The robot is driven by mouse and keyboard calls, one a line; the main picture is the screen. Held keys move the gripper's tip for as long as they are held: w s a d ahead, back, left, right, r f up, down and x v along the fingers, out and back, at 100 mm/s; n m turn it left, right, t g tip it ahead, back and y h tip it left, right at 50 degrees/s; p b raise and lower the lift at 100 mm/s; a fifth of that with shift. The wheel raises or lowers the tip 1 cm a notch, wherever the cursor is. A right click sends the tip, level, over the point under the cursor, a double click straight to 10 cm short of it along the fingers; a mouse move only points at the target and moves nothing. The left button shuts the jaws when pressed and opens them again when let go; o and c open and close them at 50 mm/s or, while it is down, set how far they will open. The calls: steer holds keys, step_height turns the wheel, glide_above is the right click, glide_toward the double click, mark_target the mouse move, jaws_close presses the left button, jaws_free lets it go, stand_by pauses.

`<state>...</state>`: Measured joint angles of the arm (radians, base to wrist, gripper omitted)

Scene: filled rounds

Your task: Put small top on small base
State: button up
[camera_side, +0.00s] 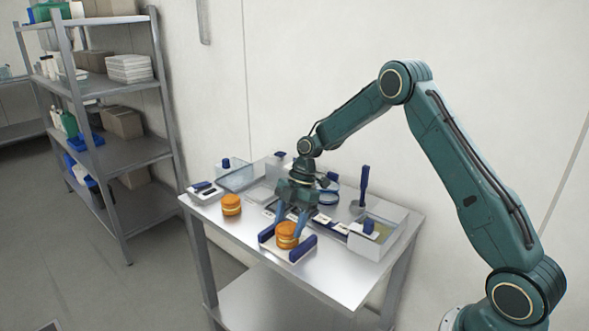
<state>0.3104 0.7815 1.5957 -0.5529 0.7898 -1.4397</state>
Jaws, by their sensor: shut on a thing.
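My gripper (290,228) points down over the front of the table, its blue fingers on either side of an orange round (287,240). It is shut on this round, which sits low between two dark blue bars of a holder (303,249). The round shows a paler band between orange layers; I cannot tell how much of it is gripped or whether its layers touch. A second orange round (231,205), also layered, stands upright on the table to the left, apart from my gripper. Which pieces are the small top and small base is too small to tell.
The metal table (335,283) has bare room at its front. A white device (203,192) lies at the left edge. Shelves (120,157) stand beyond.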

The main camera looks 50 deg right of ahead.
steer(key=shift+f, duration=0.15)
steer(key=o, duration=0.8)
steer(key=shift+c, duration=0.2)
steer(key=shift+o, duration=0.4)
steer(key=o, duration=0.4)
steer(key=shift+c, duration=0.2)
steer(key=shift+r, duration=3.55)
steer(key=shift+r, duration=0.1)
